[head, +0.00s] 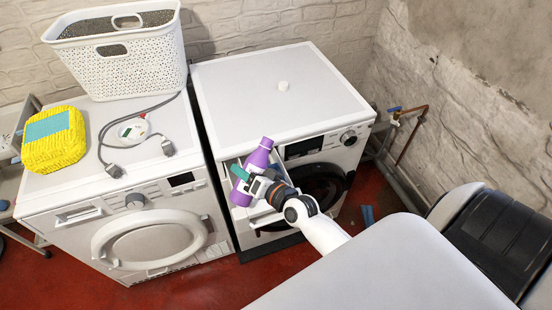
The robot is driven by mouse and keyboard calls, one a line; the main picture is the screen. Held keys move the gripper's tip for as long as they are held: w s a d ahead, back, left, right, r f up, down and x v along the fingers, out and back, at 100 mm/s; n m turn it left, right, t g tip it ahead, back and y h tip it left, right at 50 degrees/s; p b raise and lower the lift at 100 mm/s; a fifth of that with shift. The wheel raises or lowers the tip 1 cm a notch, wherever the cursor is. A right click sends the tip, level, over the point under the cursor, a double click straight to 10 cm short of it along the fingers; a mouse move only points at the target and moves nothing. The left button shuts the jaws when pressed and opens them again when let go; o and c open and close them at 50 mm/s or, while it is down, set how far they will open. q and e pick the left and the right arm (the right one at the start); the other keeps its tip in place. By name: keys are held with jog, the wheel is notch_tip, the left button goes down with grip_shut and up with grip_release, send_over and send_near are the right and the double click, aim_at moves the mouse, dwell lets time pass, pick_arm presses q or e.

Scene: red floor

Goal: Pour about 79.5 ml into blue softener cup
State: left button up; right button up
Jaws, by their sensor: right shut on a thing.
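My right gripper (254,186) is shut on a purple bottle (259,157) with a green label. The bottle is tilted, its narrow end at the upper right in the picture. It is over the open detergent drawer (235,170) of the right washing machine (285,110). The bottle and gripper cover much of the drawer. I cannot make out the blue softener cup, nor any liquid stream. My left gripper is not in view.
The left machine (140,215) carries a white basket (120,72), a yellow woven box (54,140) and a cable with a round device (133,131). The right machine's top is mostly clear. A pipe with a blue-handled tap (394,110) is on the right wall.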

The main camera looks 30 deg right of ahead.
aim_at(242, 187)
jog(key=shift+s+a+f+m+g+y+b, duration=0.25)
jog(key=shift+a+f+m+y+b, duration=0.3)
jog(key=shift+m, duration=0.45)
jog(key=shift+a+f+m+g+b, duration=0.2)
jog(key=shift+f+m+g+b, duration=0.1)
jog(key=shift+f+m, duration=0.35)
jog(key=shift+w+d+f+m+y, duration=0.1)
jog(key=shift+d+m+y, duration=0.3)
jog(key=shift+m, duration=0.35)
jog(key=shift+a+m+g+y, duration=0.1)
jog(key=shift+m+g+y, duration=0.15)
jog(key=shift+m, duration=0.35)
jog(key=shift+s+a, duration=0.25)
jog(key=shift+a, duration=0.05)
jog(key=shift+s+a, duration=0.2)
jog(key=shift+a, duration=0.15)
jog(key=shift+s+a, duration=0.1)
jog(key=shift+a, duration=0.15)
jog(key=shift+m, duration=0.4)
dwell(0.8)
